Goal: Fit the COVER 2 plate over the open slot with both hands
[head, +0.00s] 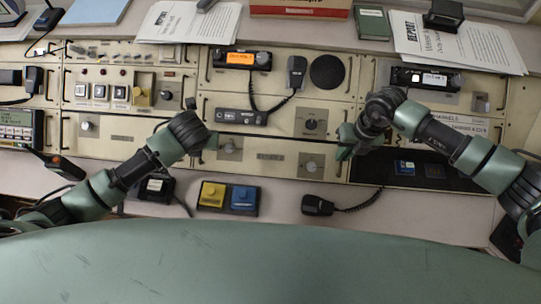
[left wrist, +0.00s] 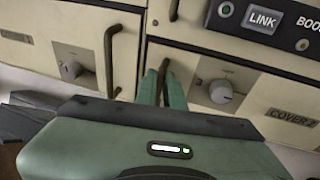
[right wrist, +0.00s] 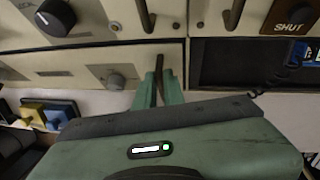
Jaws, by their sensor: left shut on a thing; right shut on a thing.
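The cream COVER 2 plate (head: 285,158) lies level in the lower panel row, with two round knobs and a handle at each end. Its label (left wrist: 292,117) reads in the left wrist view. My left gripper (head: 213,142) is shut on its left handle (left wrist: 163,72). My right gripper (head: 346,148) is shut on its right handle (right wrist: 159,70). A dark open recess (head: 375,169) lies just right of the plate; it also shows in the right wrist view (right wrist: 225,65). What is behind the plate is hidden. I cannot tell whether it sits flush.
Blue items (head: 404,167) are in the recess. On the ledge below are a yellow and blue button box (head: 228,211) and a hand microphone (head: 318,206) with a coiled cord. A radio (head: 241,117) and a hanging microphone (head: 297,70) are above the plate.

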